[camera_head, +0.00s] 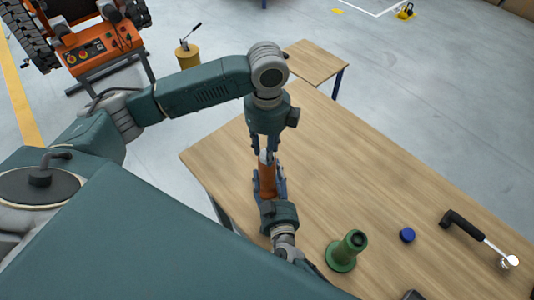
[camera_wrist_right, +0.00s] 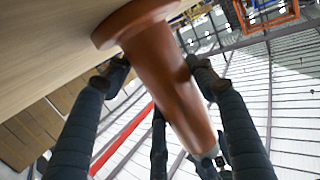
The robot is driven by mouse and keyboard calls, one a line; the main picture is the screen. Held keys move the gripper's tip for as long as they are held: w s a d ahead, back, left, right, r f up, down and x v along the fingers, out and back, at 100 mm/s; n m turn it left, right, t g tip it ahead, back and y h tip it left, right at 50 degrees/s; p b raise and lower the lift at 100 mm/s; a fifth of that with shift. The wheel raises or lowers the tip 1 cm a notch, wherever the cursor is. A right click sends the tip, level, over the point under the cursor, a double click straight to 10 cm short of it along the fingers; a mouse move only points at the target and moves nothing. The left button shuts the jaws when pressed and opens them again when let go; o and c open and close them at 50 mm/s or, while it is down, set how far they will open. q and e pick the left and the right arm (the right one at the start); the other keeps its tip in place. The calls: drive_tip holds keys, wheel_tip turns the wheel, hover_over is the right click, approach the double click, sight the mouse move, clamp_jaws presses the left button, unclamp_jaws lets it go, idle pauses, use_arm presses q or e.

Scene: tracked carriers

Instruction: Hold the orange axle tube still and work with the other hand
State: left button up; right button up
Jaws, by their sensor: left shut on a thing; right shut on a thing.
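The orange axle tube (camera_head: 267,181) stands upright by the near left edge of the wooden table. In the right wrist view the tube (camera_wrist_right: 160,70) shows its wide flange against the table top. My right gripper (camera_head: 272,188) is shut around the tube low down; its dark fingers (camera_wrist_right: 160,75) lie on both sides. My left gripper (camera_head: 266,153) comes down from above, its fingers closed on a small grey piece (camera_head: 266,157) at the tube's top. A grey tip (camera_wrist_right: 210,151) also shows there in the right wrist view. The fingers partly hide how the piece sits.
On the table (camera_head: 370,180) are a green flanged part (camera_head: 343,253), a blue cap (camera_head: 407,235) and a black-handled tool (camera_head: 480,236) with a shiny head. The table's middle and far part are clear. An orange tracked carrier (camera_head: 92,45) stands at far left.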

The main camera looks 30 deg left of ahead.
use_arm(q)
drive_tip(key=m, duration=0.3)
use_arm(e)
drive_tip(key=shift+f, duration=0.15)
use_arm(q)
drive_tip(key=m, duration=0.5)
drive_tip(key=shift+m, duration=0.6)
drive_tip(key=m, duration=0.7)
drive_tip(key=shift+m, duration=0.3)
drive_tip(key=o, duration=1.1)
use_arm(e)
drive_tip(key=shift+s, duration=0.1)
